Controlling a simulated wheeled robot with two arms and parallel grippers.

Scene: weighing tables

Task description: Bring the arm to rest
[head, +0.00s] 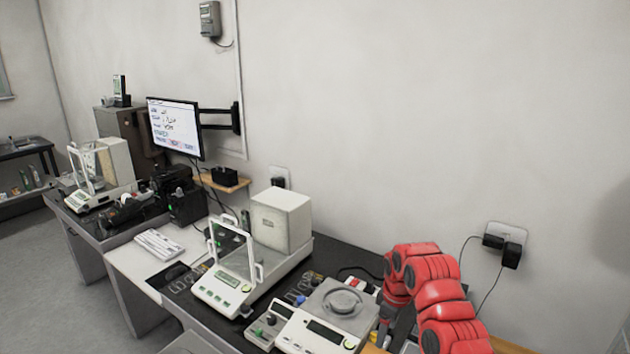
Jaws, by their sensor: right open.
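My right arm (432,290) is red and segmented. It comes in from the bottom right and bends over the right end of the dark-topped table. Its gripper (384,334) points down beside the right side of a flat balance (340,308) with a round metal pan. The gripper is open; I see nothing held in it. The fingertips are small and partly hidden near the bottom edge. I cannot tell whether they touch anything. My left gripper does not show.
An analytical balance with a glass-door frame (229,272) stands left of the flat balance. Small bottles and weights (272,320) lie between. A monitor (175,127) hangs on the wall arm. Wall sockets with plugs and cables (505,240) are behind my arm. Floor is clear at left.

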